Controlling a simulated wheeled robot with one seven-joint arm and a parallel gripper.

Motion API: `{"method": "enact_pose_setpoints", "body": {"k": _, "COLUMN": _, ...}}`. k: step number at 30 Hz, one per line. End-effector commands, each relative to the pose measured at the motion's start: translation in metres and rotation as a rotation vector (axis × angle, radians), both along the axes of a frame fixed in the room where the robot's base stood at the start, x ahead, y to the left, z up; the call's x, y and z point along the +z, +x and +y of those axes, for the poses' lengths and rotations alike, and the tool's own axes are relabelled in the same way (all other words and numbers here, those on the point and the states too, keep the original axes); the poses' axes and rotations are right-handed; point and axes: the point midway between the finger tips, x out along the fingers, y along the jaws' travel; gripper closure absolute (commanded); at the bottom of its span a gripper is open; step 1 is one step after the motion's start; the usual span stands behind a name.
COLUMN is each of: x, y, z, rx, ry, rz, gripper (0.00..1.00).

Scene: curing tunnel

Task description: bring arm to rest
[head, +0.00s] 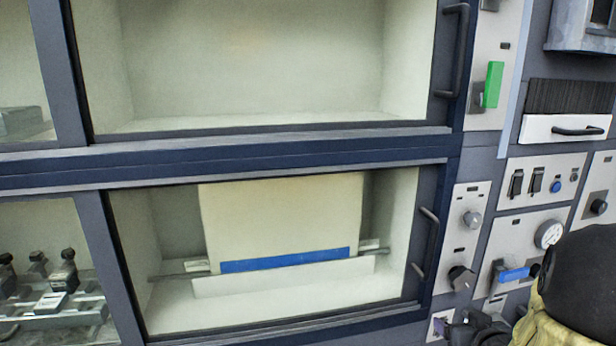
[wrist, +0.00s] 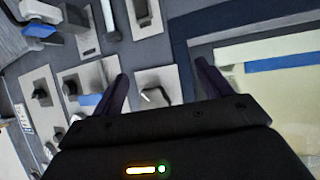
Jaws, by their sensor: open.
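My gripper (wrist: 162,82) shows in the wrist view with its two dark fingers spread well apart. It is open, and nothing is held between the fingers. Past the fingers is a cabinet front with grey control plates, and no contact shows. In the head view my arm is at the lower right corner, in front of the control panel. The gripper's fingertips cannot be made out clearly there.
A lower glazed door (head: 432,250) encloses a chamber with a pale panel (head: 285,220) edged by a blue strip (head: 285,260). An upper chamber (head: 255,60) looks empty. Handles, knobs, a green lever (head: 493,84) and a blue lever (head: 514,275) protrude near my arm.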

Motion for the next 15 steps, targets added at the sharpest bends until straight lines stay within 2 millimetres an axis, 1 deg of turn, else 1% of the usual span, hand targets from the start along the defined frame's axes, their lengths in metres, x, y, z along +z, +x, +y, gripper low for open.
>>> {"method": "enact_pose_setpoints", "body": {"k": 1, "x": -0.002, "y": 0.003, "z": 0.016, "rx": -0.001, "ry": -0.014, "rz": 0.048, "gripper": 0.22}}
{"method": "enact_pose_setpoints", "body": {"k": 4, "x": -0.012, "y": 0.000, "z": 0.041, "rx": -0.019, "ry": -0.029, "rz": 0.160, "gripper": 0.22}}
{"method": "enact_pose_setpoints", "body": {"k": 8, "x": -0.023, "y": -0.014, "z": 0.079, "rx": -0.027, "ry": -0.033, "rz": 0.311, "gripper": 0.22}}
{"method": "enact_pose_setpoints", "body": {"k": 11, "x": -0.031, "y": -0.031, "z": 0.112, "rx": -0.016, "ry": -0.023, "rz": 0.434, "gripper": 0.22}}
{"method": "enact_pose_setpoints", "body": {"k": 14, "x": -0.038, "y": -0.054, "z": 0.147, "rx": 0.007, "ry": -0.003, "rz": 0.560, "gripper": 0.22}}
{"method": "enact_pose_setpoints", "body": {"k": 15, "x": -0.040, "y": -0.065, "z": 0.161, "rx": 0.021, "ry": 0.007, "rz": 0.612, "gripper": 0.22}}
